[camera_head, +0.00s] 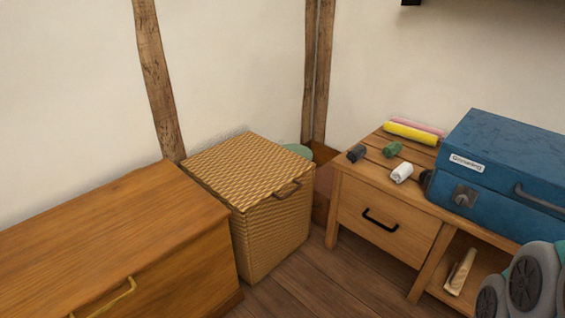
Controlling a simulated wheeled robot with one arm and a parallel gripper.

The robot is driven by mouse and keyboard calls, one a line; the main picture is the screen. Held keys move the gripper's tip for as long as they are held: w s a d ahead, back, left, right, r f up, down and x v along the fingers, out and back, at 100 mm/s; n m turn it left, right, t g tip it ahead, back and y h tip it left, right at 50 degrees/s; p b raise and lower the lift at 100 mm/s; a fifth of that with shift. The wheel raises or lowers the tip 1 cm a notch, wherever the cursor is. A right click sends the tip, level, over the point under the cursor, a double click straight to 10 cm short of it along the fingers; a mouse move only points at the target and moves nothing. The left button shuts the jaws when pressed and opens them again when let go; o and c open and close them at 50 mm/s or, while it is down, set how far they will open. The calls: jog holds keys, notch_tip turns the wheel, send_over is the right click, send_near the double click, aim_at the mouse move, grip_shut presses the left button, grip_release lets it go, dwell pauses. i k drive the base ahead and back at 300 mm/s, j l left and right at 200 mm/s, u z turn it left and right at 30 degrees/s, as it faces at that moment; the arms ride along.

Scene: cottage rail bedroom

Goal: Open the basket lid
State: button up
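A woven tan basket (268,235) stands on the floor in the corner. Its woven lid (247,166) lies flat and closed on top. A dark handle (288,189) sits at the lid's front right edge. Grey and teal rounded parts at the lower right corner look like my own arm links. My gripper's fingers are not in this view.
A wooden chest (120,225) stands close against the basket's left side. A wooden drawer unit (372,215) to the right bears a blue case (500,170), a yellow roll (410,133) and small items. Bare floor (310,285) lies in front.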

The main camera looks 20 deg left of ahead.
aim_at(247, 168)
jog(key=u, duration=1.05)
jog(key=i+l, duration=0.15)
jog(key=i, duration=0.25)
